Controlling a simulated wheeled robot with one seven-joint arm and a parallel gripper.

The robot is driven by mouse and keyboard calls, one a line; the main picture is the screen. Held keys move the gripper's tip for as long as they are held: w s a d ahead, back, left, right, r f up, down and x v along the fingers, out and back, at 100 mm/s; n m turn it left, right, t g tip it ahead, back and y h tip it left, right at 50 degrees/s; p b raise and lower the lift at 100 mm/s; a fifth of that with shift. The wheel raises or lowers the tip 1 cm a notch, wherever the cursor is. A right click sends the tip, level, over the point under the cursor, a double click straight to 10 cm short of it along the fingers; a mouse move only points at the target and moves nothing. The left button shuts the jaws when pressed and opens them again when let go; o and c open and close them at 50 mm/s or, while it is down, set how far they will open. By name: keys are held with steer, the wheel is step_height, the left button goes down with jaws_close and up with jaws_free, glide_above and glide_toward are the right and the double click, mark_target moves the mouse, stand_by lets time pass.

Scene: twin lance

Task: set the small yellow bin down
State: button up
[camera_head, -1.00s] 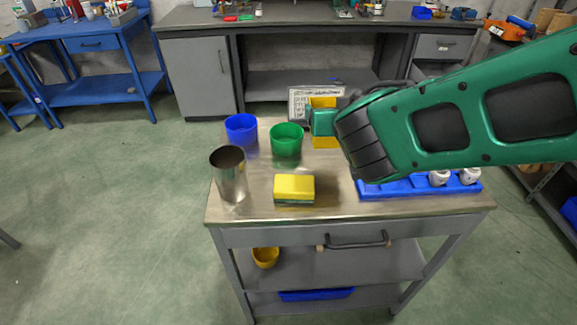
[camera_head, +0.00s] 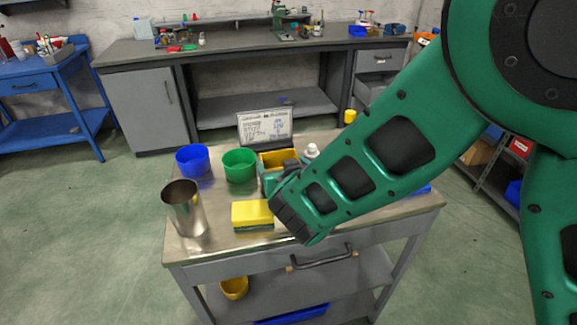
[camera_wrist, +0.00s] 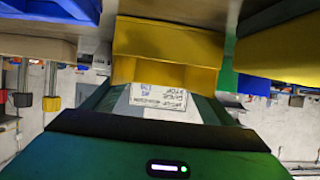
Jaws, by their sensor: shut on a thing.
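The small yellow bin (camera_head: 278,159) is at the cart top, right of the green cup and in front of a small white sign. My gripper (camera_head: 268,181) is shut on it from the near side and hides much of its front. The wrist view shows the bin (camera_wrist: 168,45) between my fingers (camera_wrist: 160,100), close to the cart top. I cannot tell whether its base touches the surface.
On the cart top (camera_head: 340,213) stand a green cup (camera_head: 239,166), a blue cup (camera_head: 193,160), a metal cup (camera_head: 184,208) and a yellow-green sponge (camera_head: 250,216). A white sign (camera_head: 265,128) stands behind. My arm hides most of the blue tray at right.

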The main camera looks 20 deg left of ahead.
steer(key=o, duration=1.1)
steer(key=shift+r, duration=0.1)
steer(key=v, duration=1.2)
